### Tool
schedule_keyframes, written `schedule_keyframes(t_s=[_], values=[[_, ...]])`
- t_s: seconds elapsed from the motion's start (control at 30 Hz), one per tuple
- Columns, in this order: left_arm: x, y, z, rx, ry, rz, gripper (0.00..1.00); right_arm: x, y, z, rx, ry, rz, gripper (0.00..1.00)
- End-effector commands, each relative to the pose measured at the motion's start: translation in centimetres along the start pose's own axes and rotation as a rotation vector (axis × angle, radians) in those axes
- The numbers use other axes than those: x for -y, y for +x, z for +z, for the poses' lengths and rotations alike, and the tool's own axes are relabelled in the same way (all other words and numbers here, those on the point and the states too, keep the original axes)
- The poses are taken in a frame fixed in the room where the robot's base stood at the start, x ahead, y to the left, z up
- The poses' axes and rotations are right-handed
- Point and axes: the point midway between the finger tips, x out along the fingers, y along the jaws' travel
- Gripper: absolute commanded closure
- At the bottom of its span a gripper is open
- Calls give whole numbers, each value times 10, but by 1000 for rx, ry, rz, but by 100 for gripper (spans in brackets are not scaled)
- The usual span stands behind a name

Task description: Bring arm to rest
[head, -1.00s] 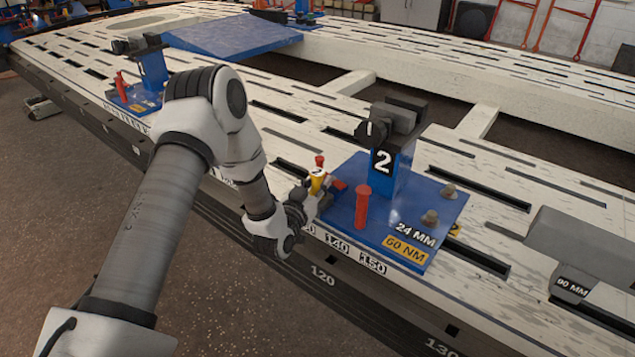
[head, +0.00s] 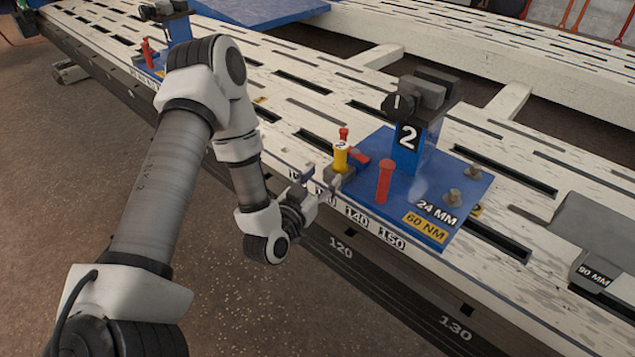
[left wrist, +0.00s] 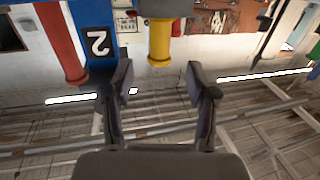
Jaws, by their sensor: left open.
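My left arm comes in from the left in the head view and bends down at the near edge of the bench. My right gripper is in neither view.
A blue station plate (head: 455,190) on the slotted white bench carries a red peg (head: 384,181), a post marked 2 (head: 408,140) and bolts. A grey block (head: 590,232) lies to the right. Open floor (head: 75,180) lies left of the bench.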

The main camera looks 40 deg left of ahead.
Motion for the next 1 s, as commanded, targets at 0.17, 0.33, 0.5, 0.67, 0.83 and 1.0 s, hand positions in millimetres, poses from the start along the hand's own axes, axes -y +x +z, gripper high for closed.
schedule_keyframes(t_s=[0.17,0.33,0.5,0.67,0.83,1.0], values=[[0,-22,0,1,0,-1,42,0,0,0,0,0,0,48],[0,-23,0,0,1,0,42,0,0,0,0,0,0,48],[0,-23,0,0,1,0,42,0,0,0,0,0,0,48],[0,-23,0,0,1,0,42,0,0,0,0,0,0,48],[-2,-25,3,15,7,7,42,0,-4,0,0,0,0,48],[-64,-48,39,190,108,175,42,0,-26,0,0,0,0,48]])
